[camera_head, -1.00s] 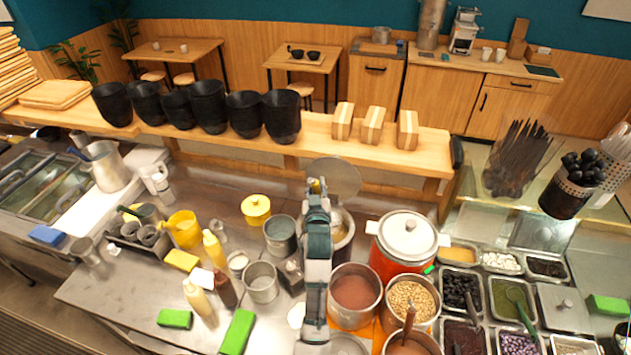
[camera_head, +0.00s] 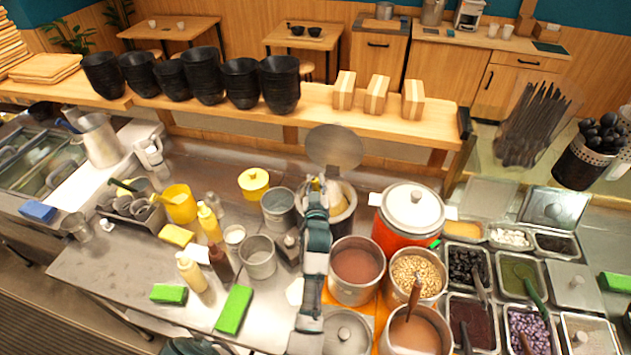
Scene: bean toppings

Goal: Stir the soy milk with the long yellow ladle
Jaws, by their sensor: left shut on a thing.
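My left gripper (camera_head: 318,193) is at the top end of my arm, over the left side of a round metal pot. It is shut on a yellow handle, which I take for the long yellow ladle (camera_head: 315,184); only a small part shows and the gripper hides the rest. The pot (camera_head: 350,226) holds a pale cream liquid, the soy milk (camera_head: 343,196), and its round lid (camera_head: 334,147) stands open behind it. I cannot tell how deep the ladle sits in the milk. My right gripper is not in view.
A metal container (camera_head: 279,207) stands close left of the pot. An orange-red cooker (camera_head: 411,215) stands close right. A pot of brown liquid (camera_head: 356,268) and a pot of beans (camera_head: 417,275) are in front.

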